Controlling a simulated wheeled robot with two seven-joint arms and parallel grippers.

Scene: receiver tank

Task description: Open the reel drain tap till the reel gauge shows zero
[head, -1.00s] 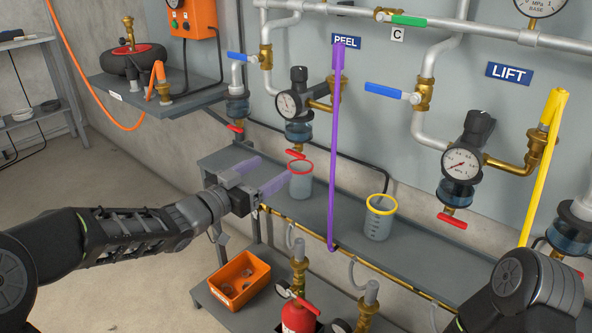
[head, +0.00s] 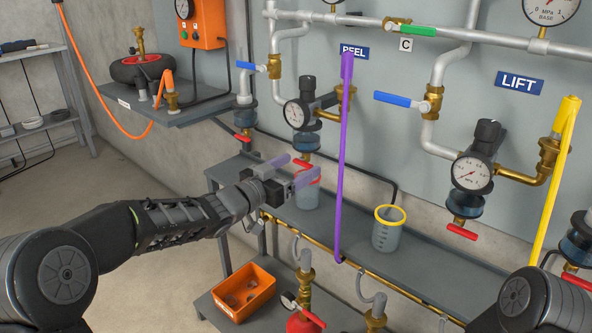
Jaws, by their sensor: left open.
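The REEL label (head: 354,51) is on the wall panel, partly covered by the purple hose. Below and left of it is the reel gauge (head: 296,115), a round white dial whose needle is too small to read. Under its regulator is a blue-banded bowl (head: 306,137) with the red reel drain tap (head: 302,164) at its bottom. My left gripper (head: 292,169) is open and empty, its purple-grey fingers just in front of and below the tap. I cannot tell whether they touch it. My right gripper is out of view.
A red-rimmed beaker (head: 307,197) stands on the grey shelf under the tap, partly behind my left fingers. A yellow-rimmed beaker (head: 386,234) stands to the right. The purple hose (head: 343,160) hangs between them. The LIFT gauge (head: 471,173) is further right.

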